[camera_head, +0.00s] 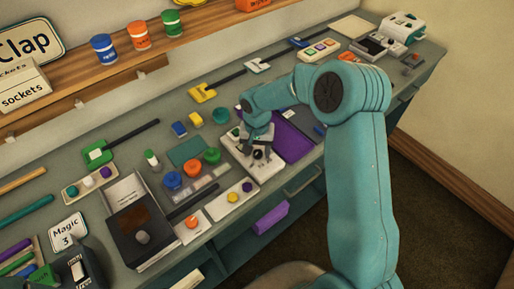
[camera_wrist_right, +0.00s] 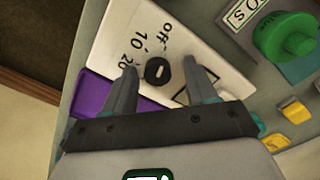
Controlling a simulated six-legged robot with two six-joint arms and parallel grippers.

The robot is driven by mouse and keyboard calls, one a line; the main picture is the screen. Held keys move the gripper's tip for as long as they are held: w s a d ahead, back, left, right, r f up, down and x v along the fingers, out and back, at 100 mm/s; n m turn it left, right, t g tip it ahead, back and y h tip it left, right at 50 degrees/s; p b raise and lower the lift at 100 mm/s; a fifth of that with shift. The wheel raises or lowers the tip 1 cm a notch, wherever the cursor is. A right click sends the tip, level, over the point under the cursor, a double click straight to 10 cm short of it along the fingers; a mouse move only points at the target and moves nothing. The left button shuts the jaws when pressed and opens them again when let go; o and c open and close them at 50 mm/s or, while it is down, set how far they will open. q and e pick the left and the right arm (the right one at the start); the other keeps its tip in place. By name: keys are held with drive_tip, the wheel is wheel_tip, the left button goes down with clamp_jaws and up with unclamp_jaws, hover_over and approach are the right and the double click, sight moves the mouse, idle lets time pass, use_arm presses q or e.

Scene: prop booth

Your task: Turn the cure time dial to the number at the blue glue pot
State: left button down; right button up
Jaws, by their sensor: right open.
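The cure time dial is a small black knob (camera_wrist_right: 157,71) on a white panel (camera_wrist_right: 118,22). In the right wrist view, "off", "10" and "20" are printed beside it, with other marks hidden by a finger. A light mark shows on the knob; I cannot tell which number it points at. My right gripper (camera_wrist_right: 159,68) is open, its fingers on either side of the knob; contact is unclear. In the head view my right gripper (camera_head: 258,140) is above the panel (camera_head: 266,172). My left gripper is not seen.
Orange (camera_head: 139,36) and green (camera_head: 172,24) pots stand beside the blue one. A purple tray (camera_head: 292,138) lies right of the panel. A dark box (camera_head: 142,232) stands on the bench at front.

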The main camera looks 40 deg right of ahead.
drive_tip(key=shift+s+d+r, duration=0.1)
drive_tip(key=shift+s+d, duration=0.05)
drive_tip(key=shift+s, duration=0.1)
drive_tip(key=shift+w, duration=0.15)
drive_tip(key=c, duration=1.1)
drive_tip(key=shift+o, duration=0.2)
drive_tip(key=shift+n+b, duration=1.35)
drive_tip(key=shift+n, duration=0.55)
drive_tip(key=n+b, duration=0.1)
drive_tip(key=n, duration=0.2)
drive_tip(key=shift+n+b, duration=0.3)
drive_tip(key=shift+n, duration=1.1)
